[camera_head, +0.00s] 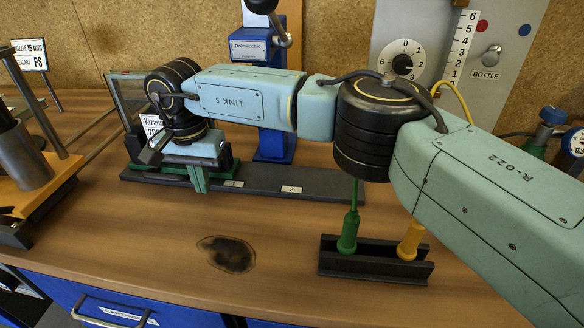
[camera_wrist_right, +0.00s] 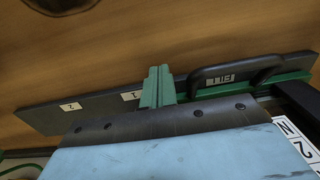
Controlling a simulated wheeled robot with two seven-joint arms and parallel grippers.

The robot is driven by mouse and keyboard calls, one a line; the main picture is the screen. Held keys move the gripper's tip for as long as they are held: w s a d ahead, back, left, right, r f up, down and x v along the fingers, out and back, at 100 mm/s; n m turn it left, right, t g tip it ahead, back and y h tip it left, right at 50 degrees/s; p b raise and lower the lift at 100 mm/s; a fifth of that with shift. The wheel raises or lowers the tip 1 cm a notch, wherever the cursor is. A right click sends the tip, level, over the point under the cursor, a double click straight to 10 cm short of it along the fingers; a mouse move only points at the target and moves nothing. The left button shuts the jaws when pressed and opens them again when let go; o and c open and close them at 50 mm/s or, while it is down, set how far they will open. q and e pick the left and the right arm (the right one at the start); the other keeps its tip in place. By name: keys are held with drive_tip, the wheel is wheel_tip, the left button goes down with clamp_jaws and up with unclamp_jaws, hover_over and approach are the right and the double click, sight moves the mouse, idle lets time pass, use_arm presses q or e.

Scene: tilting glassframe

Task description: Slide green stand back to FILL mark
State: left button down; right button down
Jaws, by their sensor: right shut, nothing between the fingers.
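The green stand (camera_head: 150,171) sits on the left part of a dark rail, partly hidden by my right gripper (camera_head: 198,184). In the right wrist view, the stand's green edge (camera_wrist_right: 290,79) and a black handle (camera_wrist_right: 235,68) show at the right. The FILL mark (camera_wrist_right: 219,79) is visible through the handle's opening. The rail (camera_wrist_right: 45,118) also bears labels 1 and 2. My right gripper's green fingers (camera_wrist_right: 157,86) are shut and empty, over the rail between label 1 and the handle. I cannot tell whether they touch the handle. My left gripper is out of view.
A dark holder (camera_head: 350,265) with a green-handled tool (camera_head: 348,233) and a yellow-handled tool (camera_head: 411,240) stands below my right arm. A blue post (camera_head: 275,145) stands behind the rail. A dark stain (camera_head: 227,254) marks the bare bench in front.

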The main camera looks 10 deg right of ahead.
drive_tip(key=shift+s+d+f, duration=0.2)
drive_tip(key=shift+d, duration=0.1)
